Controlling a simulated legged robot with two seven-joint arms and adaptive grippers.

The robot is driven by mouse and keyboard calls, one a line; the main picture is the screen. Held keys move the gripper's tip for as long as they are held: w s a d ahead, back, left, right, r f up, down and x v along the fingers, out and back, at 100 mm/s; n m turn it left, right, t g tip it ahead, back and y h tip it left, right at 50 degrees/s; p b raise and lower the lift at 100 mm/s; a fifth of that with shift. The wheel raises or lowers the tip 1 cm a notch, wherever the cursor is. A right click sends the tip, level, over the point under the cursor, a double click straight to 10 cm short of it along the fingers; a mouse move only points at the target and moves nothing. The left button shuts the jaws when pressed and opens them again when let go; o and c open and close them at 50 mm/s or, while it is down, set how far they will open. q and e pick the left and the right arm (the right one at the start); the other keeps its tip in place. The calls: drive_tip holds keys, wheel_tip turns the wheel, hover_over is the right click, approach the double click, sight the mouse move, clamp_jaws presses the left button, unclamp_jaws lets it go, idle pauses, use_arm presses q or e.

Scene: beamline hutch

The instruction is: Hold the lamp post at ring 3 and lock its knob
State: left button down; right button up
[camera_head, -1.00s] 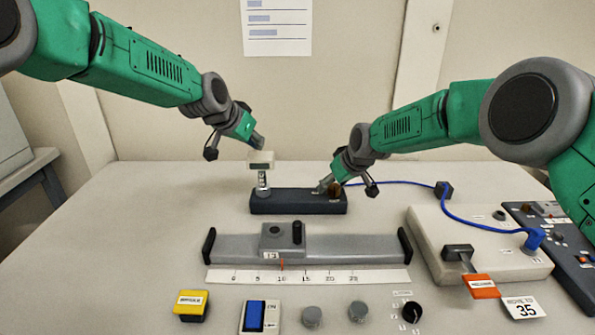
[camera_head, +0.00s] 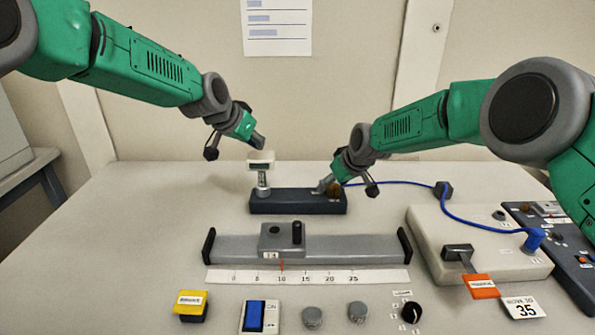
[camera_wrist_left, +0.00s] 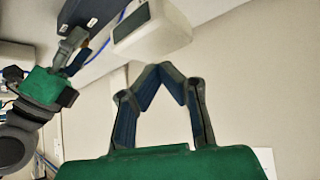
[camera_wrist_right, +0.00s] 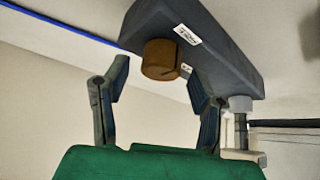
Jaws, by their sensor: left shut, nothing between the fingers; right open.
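The lamp post (camera_head: 263,180) stands upright at the left end of a dark base block (camera_head: 298,204) and carries a white head with a dark window (camera_head: 260,157). Its ring marks are too small to read. In the left wrist view the white head (camera_wrist_left: 152,30) lies beyond my fingertips. My left gripper (camera_head: 259,144) is shut and empty, just above the head. The brown knob (camera_wrist_right: 158,60) sticks out of the block's side in the right wrist view. My right gripper (camera_wrist_right: 158,76) is open, its fingers either side of the knob; I cannot tell if they touch it.
In front lies a grey rail (camera_head: 350,248) with a carriage (camera_head: 278,238) and a scale strip (camera_head: 310,279). Buttons and dials, including a yellow one (camera_head: 190,304), line the front edge. A blue cable (camera_head: 460,212) runs to a beige box (camera_head: 425,235) at right.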

sight(259, 156)
use_arm(q)
drive_tip(key=shift+d+f, duration=0.2)
drive_tip(key=shift+f, duration=0.05)
use_arm(e)
drive_tip(key=shift+d, duration=0.15)
use_arm(q)
drive_tip(key=shift+f, duration=0.35)
drive_tip(key=shift+a+f, duration=0.1)
drive_tip(key=shift+f, duration=0.9)
drive_tip(key=shift+s+f, duration=0.1)
drive_tip(key=shift+f, duration=0.75)
use_arm(e)
drive_tip(key=n+g+y, duration=0.1)
drive_tip(key=n, duration=0.2)
drive_tip(key=shift+n+y, duration=0.3)
drive_tip(key=shift+n+g+y, duration=0.4)
drive_tip(key=shift+n+g, duration=0.3)
drive_tip(key=shift+n, duration=0.5)
